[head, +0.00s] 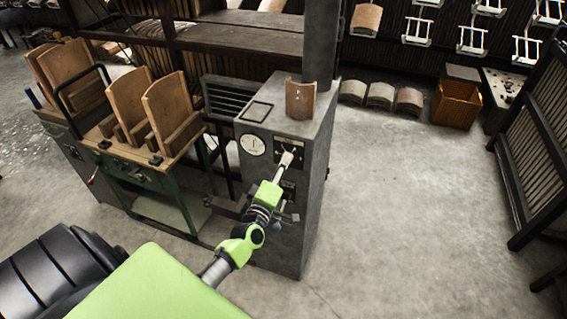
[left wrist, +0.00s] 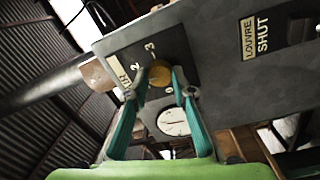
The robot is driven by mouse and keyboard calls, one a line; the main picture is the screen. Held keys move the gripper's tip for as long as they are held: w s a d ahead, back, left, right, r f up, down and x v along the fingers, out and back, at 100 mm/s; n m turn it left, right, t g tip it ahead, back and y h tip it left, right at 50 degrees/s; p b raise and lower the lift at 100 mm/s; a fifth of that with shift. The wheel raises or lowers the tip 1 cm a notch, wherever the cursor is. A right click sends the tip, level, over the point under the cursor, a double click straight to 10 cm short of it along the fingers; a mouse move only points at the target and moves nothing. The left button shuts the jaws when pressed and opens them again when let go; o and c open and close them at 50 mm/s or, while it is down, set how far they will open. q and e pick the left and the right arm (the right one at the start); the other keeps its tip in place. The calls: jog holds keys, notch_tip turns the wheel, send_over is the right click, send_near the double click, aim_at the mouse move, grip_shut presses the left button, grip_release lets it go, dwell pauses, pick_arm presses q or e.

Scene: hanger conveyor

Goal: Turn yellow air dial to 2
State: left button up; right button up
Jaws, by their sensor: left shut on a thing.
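The yellow air dial (left wrist: 160,75) is a round knob on a dark plate (left wrist: 137,54) marked AIR, with the figures 2 and 3 readable beside it. Its pointer cannot be made out. My left gripper (head: 287,160) reaches the front of the grey control cabinet (head: 312,195). In the left wrist view its two teal fingers (left wrist: 159,80) are shut on the dial, one on each side. In the head view the gripper covers the dial. My right gripper is not in view.
A round white gauge (head: 253,145) is beside the dial plate. A LOUVRE SHUT label (left wrist: 256,38) is on the same cabinet. A curved tile (head: 300,98) rests on top. A bench with wooden pieces (head: 168,112) stands left.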

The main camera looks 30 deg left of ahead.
pick_arm(q)
jog(key=m+p, duration=0.1)
jog(key=m, duration=0.3)
jog(key=shift+f+m, duration=0.1)
jog(key=shift+m, duration=0.2)
dwell(0.3)
jog(key=o, duration=1.1)
jog(key=v, duration=1.2)
